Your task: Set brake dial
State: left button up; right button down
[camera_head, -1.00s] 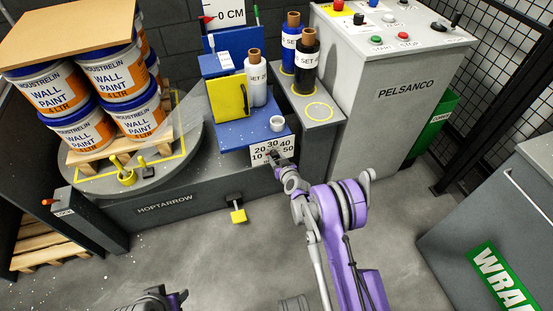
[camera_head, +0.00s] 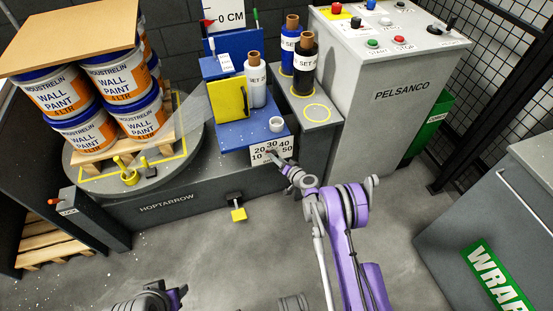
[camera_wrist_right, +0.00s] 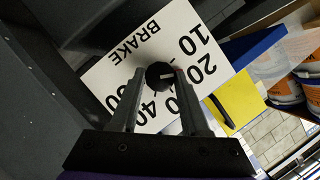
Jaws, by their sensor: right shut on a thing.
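The brake dial (camera_wrist_right: 160,75) is a small black knob on a white plate (camera_wrist_right: 130,60) marked BRAKE with numbers from 10 to 50. A pale line on the knob points roughly toward the 20 in the wrist view. My right gripper (camera_wrist_right: 158,88) is shut on the dial, one finger on each side. In the head view the plate (camera_head: 258,153) is on the front of the blue unit, with my right gripper (camera_head: 274,155) at it, hiding the dial. My left gripper (camera_head: 178,293) is at the bottom edge, far from the dial; its fingers are unclear.
A turntable (camera_head: 75,155) with paint pails on a pallet (camera_head: 95,158) stands at left. A yellow pedal (camera_head: 239,214) sits low in front of the base. The grey PELSANCO control cabinet (camera_head: 385,120) stands at right. The floor in front is mostly clear.

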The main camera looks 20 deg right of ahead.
jog(key=shift+f+m+y+b, duration=0.1)
jog(key=shift+m+y+b, duration=0.25)
jog(key=shift+m, duration=0.55)
jog(key=shift+c, duration=1.9)
grip_release()
jog(key=shift+d, duration=0.1)
jog(key=p+v, duration=0.1)
jog(key=v, duration=0.9)
jog(key=shift+s+p, duration=0.3)
jog(key=shift+s, duration=0.15)
jog(key=shift+d, duration=0.1)
